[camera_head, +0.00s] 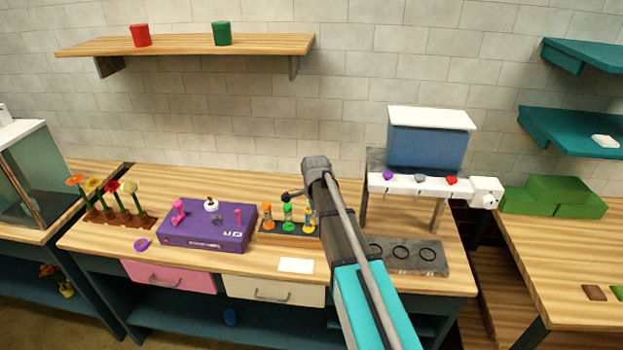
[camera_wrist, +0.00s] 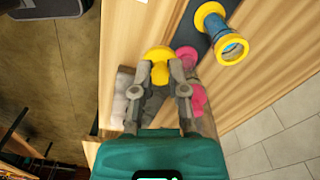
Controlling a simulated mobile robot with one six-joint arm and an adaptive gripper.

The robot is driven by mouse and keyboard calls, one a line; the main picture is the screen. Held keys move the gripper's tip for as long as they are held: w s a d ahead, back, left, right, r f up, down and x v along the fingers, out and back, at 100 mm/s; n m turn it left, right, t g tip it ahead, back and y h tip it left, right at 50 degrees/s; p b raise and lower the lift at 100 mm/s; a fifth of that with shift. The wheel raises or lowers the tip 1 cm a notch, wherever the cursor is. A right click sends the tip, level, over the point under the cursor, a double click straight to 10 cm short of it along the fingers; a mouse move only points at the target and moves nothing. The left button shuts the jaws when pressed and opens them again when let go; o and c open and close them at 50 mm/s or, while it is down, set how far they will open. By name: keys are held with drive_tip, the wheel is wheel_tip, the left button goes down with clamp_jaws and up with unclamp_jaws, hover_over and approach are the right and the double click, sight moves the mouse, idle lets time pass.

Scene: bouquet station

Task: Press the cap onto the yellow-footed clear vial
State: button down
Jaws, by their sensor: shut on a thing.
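My gripper (camera_wrist: 158,88) is shut on a yellow rounded piece with a short stem, which looks like the cap (camera_wrist: 158,62). A clear vial (camera_wrist: 222,35) with yellow ends stands apart from the cap, up and to the right in the wrist view. A pink-ended piece (camera_wrist: 187,57) is partly hidden behind my gripper. In the head view my gripper (camera_head: 287,197) is small, just above the low rack (camera_head: 290,237) of several coloured vials, including a green one (camera_head: 288,215). What it holds is not clear there.
A purple box (camera_head: 205,235) with small pink pieces stands left of the rack. A white card (camera_head: 296,265) lies in front. On the right are a press-like white stand (camera_head: 420,185) and a grey plate (camera_head: 430,262) with rings. Flowers (camera_head: 105,190) stand at the far left.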

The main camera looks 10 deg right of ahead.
drive_tip(key=w+r+p, duration=0.5)
drive_tip(key=w+r, duration=0.1)
drive_tip(key=w, duration=0.1)
drive_tip(key=shift+a+r, duration=0.15)
drive_tip(key=shift+a, duration=0.2)
drive_tip(key=shift+f, duration=0.2)
drive_tip(key=shift+f+b, duration=3)
drive_tip(key=shift+b, duration=0.15)
drive_tip(key=shift+w, duration=0.15)
drive_tip(key=shift+f, duration=0.15)
idle(0.4)
idle(0.3)
drive_tip(key=c, duration=0.6)
unclamp_jaws()
